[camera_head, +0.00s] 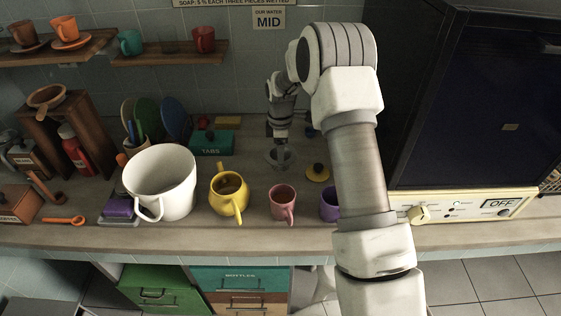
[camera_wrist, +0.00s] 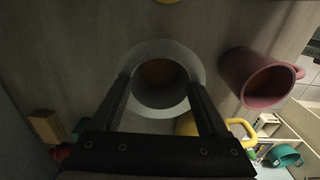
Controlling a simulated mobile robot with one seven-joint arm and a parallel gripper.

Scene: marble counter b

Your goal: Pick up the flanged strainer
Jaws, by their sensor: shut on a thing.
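The flanged strainer (camera_wrist: 199,62) is a round, pale grey piece with a wide rim and a darker, brownish hollow middle. In the wrist view it sits between the two dark fingers of my gripper (camera_wrist: 160,90), which are shut on it from both sides. In the head view the strainer (camera_head: 274,159) shows as a small grey disc under my gripper (camera_head: 280,143), behind the pink mug. The fingers and wrist partly hide it there. I cannot tell whether it touches the counter.
A pink mug (camera_head: 283,203), yellow pot (camera_head: 228,190) and large white mug (camera_head: 165,182) stand in front. A purple mug (camera_head: 328,204) is partly behind my arm. A yellow lid (camera_head: 318,174) lies right of the strainer. A green box (camera_head: 212,143) stands behind left; a dark cabinet (camera_head: 480,100) blocks the right.

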